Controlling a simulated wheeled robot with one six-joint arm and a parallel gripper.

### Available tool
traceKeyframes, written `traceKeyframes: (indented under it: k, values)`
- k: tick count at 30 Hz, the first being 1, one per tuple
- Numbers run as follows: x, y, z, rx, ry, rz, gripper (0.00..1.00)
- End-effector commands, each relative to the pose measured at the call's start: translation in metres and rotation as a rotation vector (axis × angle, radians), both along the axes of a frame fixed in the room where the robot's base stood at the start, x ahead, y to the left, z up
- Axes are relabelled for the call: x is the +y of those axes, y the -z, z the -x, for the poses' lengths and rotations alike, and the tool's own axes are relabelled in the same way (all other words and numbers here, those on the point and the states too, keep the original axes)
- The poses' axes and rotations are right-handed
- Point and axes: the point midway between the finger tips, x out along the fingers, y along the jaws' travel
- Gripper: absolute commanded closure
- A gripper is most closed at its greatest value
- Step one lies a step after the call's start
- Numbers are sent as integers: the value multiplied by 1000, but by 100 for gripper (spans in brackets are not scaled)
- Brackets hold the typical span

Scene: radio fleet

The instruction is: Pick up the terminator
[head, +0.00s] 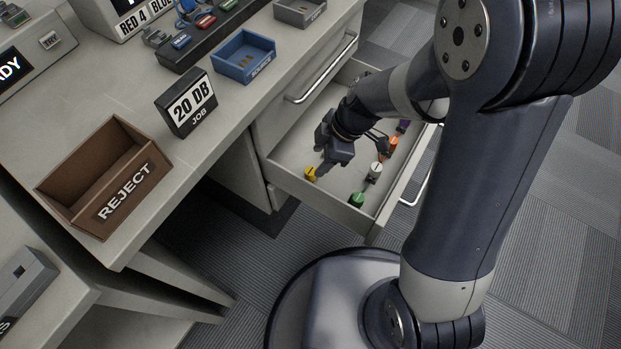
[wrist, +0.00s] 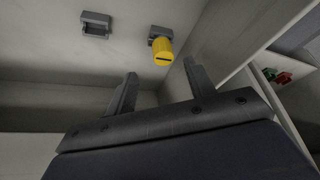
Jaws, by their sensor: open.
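Several small capped parts, which may be terminators, stand in the open drawer (head: 383,219). In the head view they include a yellow one (head: 311,174), a green one (head: 357,199), a white one (head: 375,169) and an orange one (head: 392,143). In the wrist view the yellow-capped part (wrist: 162,52) sits at a small grey holder, with a dark slot on its face. My gripper (head: 324,162) is inside the drawer, close to the yellow part. In the wrist view my gripper (wrist: 160,76) is open and empty, with the yellow cap beyond its fingertips, apart from them.
An empty grey holder (wrist: 95,24) is left of the yellow part in the wrist view. Drawer walls stand close around my gripper.

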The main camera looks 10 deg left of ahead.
Motion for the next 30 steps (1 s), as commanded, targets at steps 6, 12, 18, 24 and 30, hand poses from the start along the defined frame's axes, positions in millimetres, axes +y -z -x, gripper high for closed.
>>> traceKeyframes:
  k: [6, 12, 18, 24, 30]
  values:
    - [5, 14, 2, 1, 1, 0, 49]
    - [15, 38, 9, 4, -1, 2, 49]
    - [24, 58, 10, 0, 1, 1, 49]
    - [24, 57, 10, -1, 1, 1, 49]
    - [24, 57, 10, -1, 1, 1, 65]
